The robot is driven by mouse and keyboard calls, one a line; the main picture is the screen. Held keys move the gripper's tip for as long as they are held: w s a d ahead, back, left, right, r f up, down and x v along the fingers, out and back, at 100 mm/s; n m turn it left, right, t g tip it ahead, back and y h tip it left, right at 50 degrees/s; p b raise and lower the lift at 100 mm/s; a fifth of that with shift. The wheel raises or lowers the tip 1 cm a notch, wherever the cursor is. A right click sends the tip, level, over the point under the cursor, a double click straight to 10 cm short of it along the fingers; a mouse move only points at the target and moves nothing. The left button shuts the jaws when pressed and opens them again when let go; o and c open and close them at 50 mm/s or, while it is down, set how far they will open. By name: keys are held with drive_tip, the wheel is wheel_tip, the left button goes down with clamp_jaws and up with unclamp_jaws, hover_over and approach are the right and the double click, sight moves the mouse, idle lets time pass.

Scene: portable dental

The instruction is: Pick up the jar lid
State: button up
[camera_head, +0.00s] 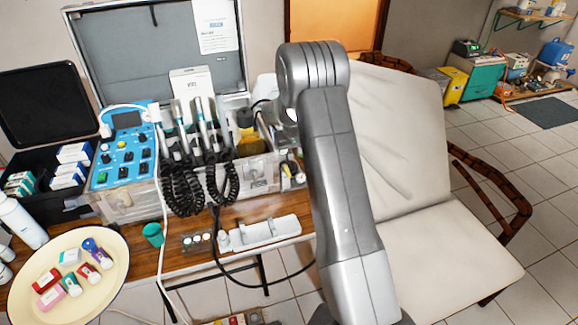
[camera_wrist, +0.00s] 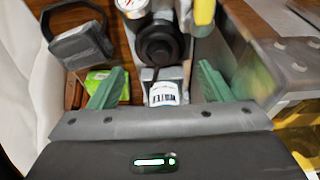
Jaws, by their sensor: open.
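I cannot pick out a jar lid with certainty in either view. In the wrist view my gripper (camera_wrist: 160,68) is open, with its two green fingers spread apart. A small item with a white barcode label (camera_wrist: 163,93) shows in the gap between the fingers, and I cannot tell what it is. Just beyond it is a round black part (camera_wrist: 159,43) with a ridged rim. Nothing is visibly held. In the head view my arm covers the middle, and the gripper's fingers are hidden.
A pressure gauge (camera_wrist: 132,4), dark handled object (camera_wrist: 80,40), green box (camera_wrist: 108,86) and clear-walled case (camera_wrist: 280,72) crowd my gripper. The head view shows a dental unit (camera_head: 125,160), round tray (camera_head: 105,292), white holder (camera_head: 262,232) and reclining chair (camera_head: 440,235).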

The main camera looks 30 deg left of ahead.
sight(289, 163)
drive_tip(key=shift+p+x, duration=0.45)
drive_tip(key=shift+x, duration=2.95)
drive_tip(key=c, duration=0.6)
